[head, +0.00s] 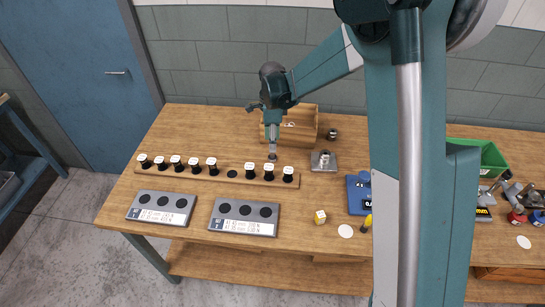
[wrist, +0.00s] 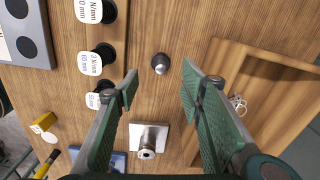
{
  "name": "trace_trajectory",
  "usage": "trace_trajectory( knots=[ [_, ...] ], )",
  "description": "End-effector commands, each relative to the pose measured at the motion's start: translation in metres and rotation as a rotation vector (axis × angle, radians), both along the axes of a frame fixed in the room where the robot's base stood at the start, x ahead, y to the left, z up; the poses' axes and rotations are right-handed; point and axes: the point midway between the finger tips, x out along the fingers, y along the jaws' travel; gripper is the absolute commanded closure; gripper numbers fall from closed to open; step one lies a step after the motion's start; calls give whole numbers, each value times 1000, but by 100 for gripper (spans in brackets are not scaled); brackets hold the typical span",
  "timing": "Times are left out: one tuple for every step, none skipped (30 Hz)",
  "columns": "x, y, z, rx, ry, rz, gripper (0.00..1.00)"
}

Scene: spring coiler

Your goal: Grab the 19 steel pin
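A small round steel pin (wrist: 160,63) stands on the wooden table in the wrist view, seen from above; no number is readable on it. My gripper (wrist: 160,84) is open and empty, with its two green ribbed fingers apart. The pin lies just beyond the fingertips, roughly in line with the gap between them, and does not appear gripped. In the head view my gripper (head: 272,148) points down over the table, behind the row of labelled black cups. The pin shows only faintly at its tip there.
A wooden board (head: 225,174) with labelled black cups runs in front of the gripper. An open wooden box (head: 307,138) stands close behind. A metal block (head: 323,162) with an upright cylinder is to the right. Two grey hole plates (head: 244,217) and a yellow cube (head: 320,216) lie nearer the front.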

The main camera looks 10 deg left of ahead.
Motion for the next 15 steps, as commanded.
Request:
trace_trajectory(
  knots=[
    [0,0,0,0,0,0,61],
    [0,0,0,0,0,0,61],
    [0,0,0,0,0,0,61],
    [0,0,0,0,0,0,61],
    [0,0,0,0,0,0,61],
    [0,0,-1,0,0,0,61],
    [0,0,-2,0,0,0,61],
    [0,0,-3,0,0,0,61],
    [0,0,-6,0,0,1,61],
    [1,0,-8,0,0,1,61],
    [1,0,-10,0,0,1,61],
    [1,0,-14,0,0,1,61],
    [1,0,-16,0,0,1,61],
    [1,0,-19,0,0,1,61],
    [1,0,-22,0,0,1,61]
  ],
)
